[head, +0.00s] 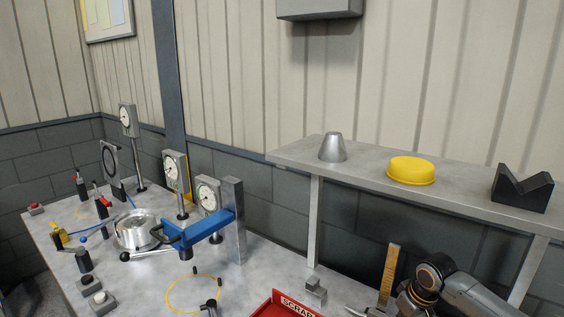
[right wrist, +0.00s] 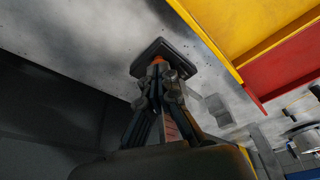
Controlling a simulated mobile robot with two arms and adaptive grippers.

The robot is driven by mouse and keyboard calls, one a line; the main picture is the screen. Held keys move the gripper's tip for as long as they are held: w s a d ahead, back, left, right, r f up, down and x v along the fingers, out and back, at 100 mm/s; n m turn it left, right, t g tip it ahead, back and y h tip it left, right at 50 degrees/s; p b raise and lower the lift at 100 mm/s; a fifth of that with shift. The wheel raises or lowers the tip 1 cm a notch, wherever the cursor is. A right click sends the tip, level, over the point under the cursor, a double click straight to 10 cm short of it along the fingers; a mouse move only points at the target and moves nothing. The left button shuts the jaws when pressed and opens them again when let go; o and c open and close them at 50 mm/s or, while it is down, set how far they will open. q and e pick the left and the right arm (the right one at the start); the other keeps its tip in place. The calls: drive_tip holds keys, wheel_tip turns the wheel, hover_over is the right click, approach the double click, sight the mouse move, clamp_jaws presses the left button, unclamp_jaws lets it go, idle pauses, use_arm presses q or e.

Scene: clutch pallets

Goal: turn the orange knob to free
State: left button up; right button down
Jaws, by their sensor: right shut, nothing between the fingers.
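In the right wrist view, the orange knob (right wrist: 159,60) shows as a small orange patch against a black square base (right wrist: 174,50) on the grey surface. My right gripper (right wrist: 160,76) is shut, with its fingertips right at the knob. The fingers hide most of the knob, so I cannot tell which way it points or whether they touch it. In the head view, part of my right arm shows at the lower right, and I cannot make out the knob. My left gripper is not in view.
Yellow (right wrist: 245,30) and red (right wrist: 285,75) trays lie right of the gripper in the wrist view. The head view shows a red scrap tray (head: 262,309), a blue clamp arm (head: 207,228), dial gauges, and a raised shelf (head: 375,178) over the bench's right side.

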drive_tip(key=shift+s+b+x, duration=0.2)
drive_tip(key=shift+b+x, duration=0.35)
drive_tip(key=shift+x, duration=0.35)
drive_tip(key=shift+s+d+f, duration=0.1)
drive_tip(key=shift+d+f, duration=0.05)
drive_tip(key=shift+f, duration=0.95)
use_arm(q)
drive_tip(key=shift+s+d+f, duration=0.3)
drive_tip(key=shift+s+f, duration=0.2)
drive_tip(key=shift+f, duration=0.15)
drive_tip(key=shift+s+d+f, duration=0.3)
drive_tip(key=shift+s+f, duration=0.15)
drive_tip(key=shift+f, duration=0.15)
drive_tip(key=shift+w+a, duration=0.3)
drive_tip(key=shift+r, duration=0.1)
use_arm(e)
drive_tip(key=shift+w+r, duration=0.1)
drive_tip(key=shift+w, duration=0.3)
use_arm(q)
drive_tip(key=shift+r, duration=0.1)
